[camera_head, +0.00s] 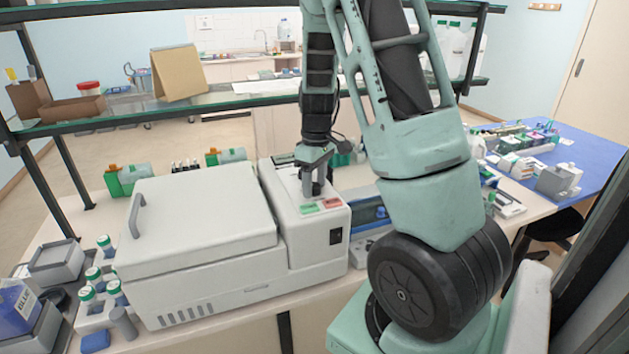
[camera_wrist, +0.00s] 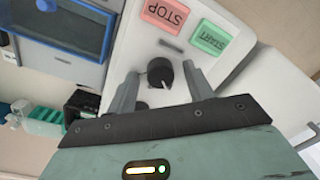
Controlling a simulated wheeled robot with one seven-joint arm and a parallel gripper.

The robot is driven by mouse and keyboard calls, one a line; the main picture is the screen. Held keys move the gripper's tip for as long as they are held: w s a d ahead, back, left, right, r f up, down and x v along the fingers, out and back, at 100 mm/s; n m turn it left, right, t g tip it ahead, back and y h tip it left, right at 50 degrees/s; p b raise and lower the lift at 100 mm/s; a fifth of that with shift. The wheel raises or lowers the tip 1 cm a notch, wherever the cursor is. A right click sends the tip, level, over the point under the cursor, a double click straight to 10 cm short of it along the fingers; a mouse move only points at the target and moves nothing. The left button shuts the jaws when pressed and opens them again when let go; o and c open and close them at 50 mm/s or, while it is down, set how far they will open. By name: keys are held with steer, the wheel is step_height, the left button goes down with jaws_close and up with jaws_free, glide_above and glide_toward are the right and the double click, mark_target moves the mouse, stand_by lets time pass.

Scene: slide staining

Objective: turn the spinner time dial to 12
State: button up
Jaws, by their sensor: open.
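The spinner (camera_head: 200,235) is a large white box with a closed lid and a raised control panel on its right side. In the wrist view its panel shows a black round dial (camera_wrist: 160,72) with a pale pointer mark; numbers around it are too small to read. A second dark knob is partly hidden behind my gripper below it. A red STOP button (camera_wrist: 165,14) and a green START button (camera_wrist: 210,37) sit above the dial. My gripper (camera_wrist: 160,82) is open, with one finger on each side of the dial; I cannot tell whether they touch it.
A blue-framed device (camera_wrist: 65,25) stands right of the spinner in the head view. Green-capped bottles (camera_head: 105,245) stand left of it. A glass shelf (camera_head: 230,100) spans behind, near my arm. A blue mat (camera_head: 590,150) with supplies lies far right.

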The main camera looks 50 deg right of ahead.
steer(key=c, duration=1)
steer(key=shift+m, duration=0.4)
steer(key=m, duration=0.9)
steer(key=shift+r, duration=0.15)
steer(key=m+p, duration=0.2)
steer(key=m, duration=0.3)
steer(key=shift+m+t, duration=0.3)
steer(key=shift+m, duration=0.1)
steer(key=m+p, duration=0.1)
steer(key=m, duration=0.3)
steer(key=shift+h+p, duration=0.3)
steer(key=shift+m, duration=0.3)
